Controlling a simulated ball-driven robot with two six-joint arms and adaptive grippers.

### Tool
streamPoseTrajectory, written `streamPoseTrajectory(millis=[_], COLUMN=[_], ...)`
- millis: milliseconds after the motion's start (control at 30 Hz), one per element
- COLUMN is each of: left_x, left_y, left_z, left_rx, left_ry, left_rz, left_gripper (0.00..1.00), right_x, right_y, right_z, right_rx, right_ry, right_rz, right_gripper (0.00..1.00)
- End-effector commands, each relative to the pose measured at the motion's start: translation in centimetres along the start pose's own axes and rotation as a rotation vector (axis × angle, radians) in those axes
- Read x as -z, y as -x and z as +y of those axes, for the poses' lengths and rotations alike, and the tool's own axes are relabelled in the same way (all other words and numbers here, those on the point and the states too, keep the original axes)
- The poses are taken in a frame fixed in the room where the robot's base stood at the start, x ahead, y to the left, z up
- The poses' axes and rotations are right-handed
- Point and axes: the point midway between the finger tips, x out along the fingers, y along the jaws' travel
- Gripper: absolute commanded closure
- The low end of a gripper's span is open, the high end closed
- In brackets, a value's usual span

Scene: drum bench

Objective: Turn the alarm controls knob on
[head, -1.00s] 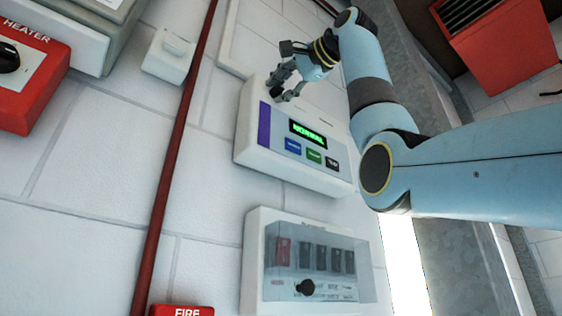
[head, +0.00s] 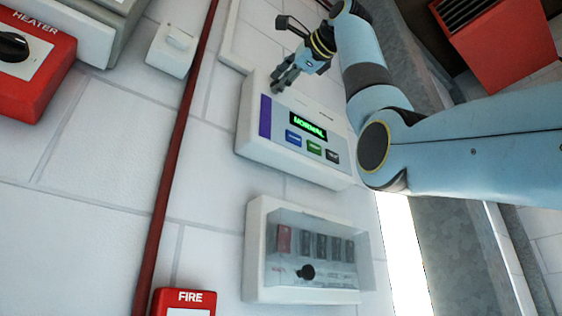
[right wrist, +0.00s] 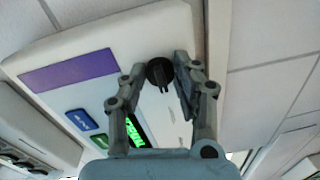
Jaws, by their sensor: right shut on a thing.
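A white wall box with a purple stripe (head: 265,116), a green display (head: 308,127) reading NORMAL and several coloured buttons is in the middle of the head view. Its black knob (right wrist: 160,75) shows in the right wrist view between the fingertips of my right gripper (right wrist: 161,66). That gripper (head: 276,86) is at the upper end of the box in the head view, with its fingers closed together on the knob. The fingers hide the knob in the head view. My left gripper is out of view.
A box with a clear cover (head: 340,260), switches and a black knob (head: 306,272) is mounted below. A red heater box (head: 50,60) is at the upper left. A red pipe (head: 172,165) runs down the wall. A red FIRE box (head: 185,301) is at the bottom.

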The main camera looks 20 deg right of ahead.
Motion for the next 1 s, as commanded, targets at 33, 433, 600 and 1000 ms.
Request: streamPoseTrajectory(millis=[33, 433, 600, 1000], left_x=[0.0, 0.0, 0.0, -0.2], left_y=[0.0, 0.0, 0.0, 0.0], left_z=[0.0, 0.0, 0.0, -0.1], left_rx=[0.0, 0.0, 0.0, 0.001], left_ry=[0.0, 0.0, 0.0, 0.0], left_rz=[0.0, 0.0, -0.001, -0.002], left_gripper=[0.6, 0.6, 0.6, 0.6], right_x=[0.0, 0.1, 0.0, 0.0], right_y=[0.0, -0.1, -0.1, 1.0], right_z=[0.1, 0.1, 0.1, 0.0], right_rx=[-0.003, -0.004, -0.003, 0.0], right_ry=[-0.005, -0.009, -0.009, -0.007], right_rz=[0.001, 0.001, 0.001, 0.001], right_gripper=[1.0, 1.0, 0.49, 0.48])
